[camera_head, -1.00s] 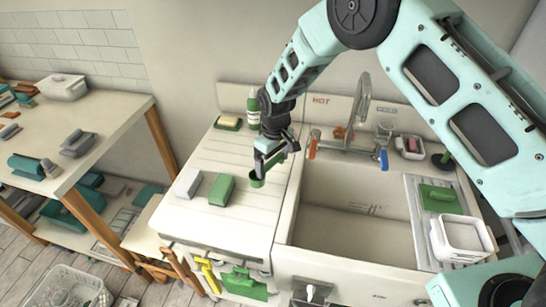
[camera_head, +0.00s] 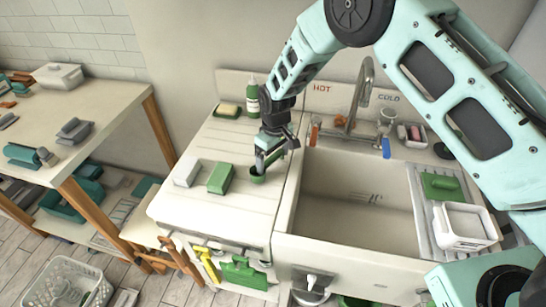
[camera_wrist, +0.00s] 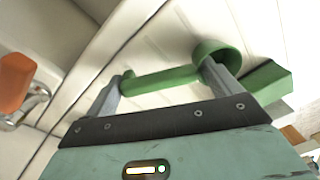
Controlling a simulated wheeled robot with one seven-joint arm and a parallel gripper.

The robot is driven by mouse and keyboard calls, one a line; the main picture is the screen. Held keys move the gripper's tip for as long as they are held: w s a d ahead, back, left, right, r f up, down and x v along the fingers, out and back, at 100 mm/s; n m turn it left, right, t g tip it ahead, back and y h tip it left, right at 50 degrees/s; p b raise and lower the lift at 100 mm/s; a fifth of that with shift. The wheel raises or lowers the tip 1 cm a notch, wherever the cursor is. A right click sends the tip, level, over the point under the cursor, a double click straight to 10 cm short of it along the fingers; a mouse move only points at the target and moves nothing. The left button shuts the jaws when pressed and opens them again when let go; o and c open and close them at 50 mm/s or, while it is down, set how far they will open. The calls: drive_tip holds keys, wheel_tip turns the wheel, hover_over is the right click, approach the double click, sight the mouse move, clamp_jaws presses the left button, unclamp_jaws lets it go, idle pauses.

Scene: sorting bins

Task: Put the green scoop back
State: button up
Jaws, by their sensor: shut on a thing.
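The green scoop (camera_wrist: 160,78) is in my gripper (camera_wrist: 166,80). In the wrist view its handle runs between the two grey fingers and its round cup (camera_wrist: 217,48) is by the right finger. In the head view my gripper (camera_head: 266,163) points down over the ribbed white drainboard, left of the sink. The scoop's cup (camera_head: 257,178) shows just below the fingers, and most of the handle is hidden by them. I cannot tell whether the scoop touches the board.
A green block (camera_head: 220,178) and a white-grey block (camera_head: 187,173) lie left of the gripper. A green bottle (camera_head: 253,97) stands behind. The sink basin (camera_head: 355,205) is empty on the right. A yellow tool (camera_head: 207,264) and a green dustpan (camera_head: 243,273) hang on the front.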

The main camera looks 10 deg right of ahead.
drive_tip(key=shift+f+b, duration=0.5)
drive_tip(key=shift+f, duration=0.15)
drive_tip(key=o, duration=0.9)
wheel_tip(320, 180, up, 17)
drive_tip(key=b, duration=0.4)
drive_tip(key=s+r, duration=0.3)
drive_tip(key=s, duration=0.5)
drive_tip(key=s+r, duration=0.3)
drive_tip(key=s, duration=0.4)
drive_tip(key=s+d, duration=0.2)
drive_tip(key=s, duration=0.4)
drive_tip(key=s+d+f, duration=0.1)
drive_tip(key=s+d, duration=0.1)
drive_tip(key=s, duration=0.5)
drive_tip(key=s+d, duration=0.3)
drive_tip(key=s, duration=0.3)
drive_tip(key=shift+s+d+f, duration=0.1)
drive_tip(key=shift+s+f, duration=0.15)
drive_tip(key=shift+f, duration=0.15)
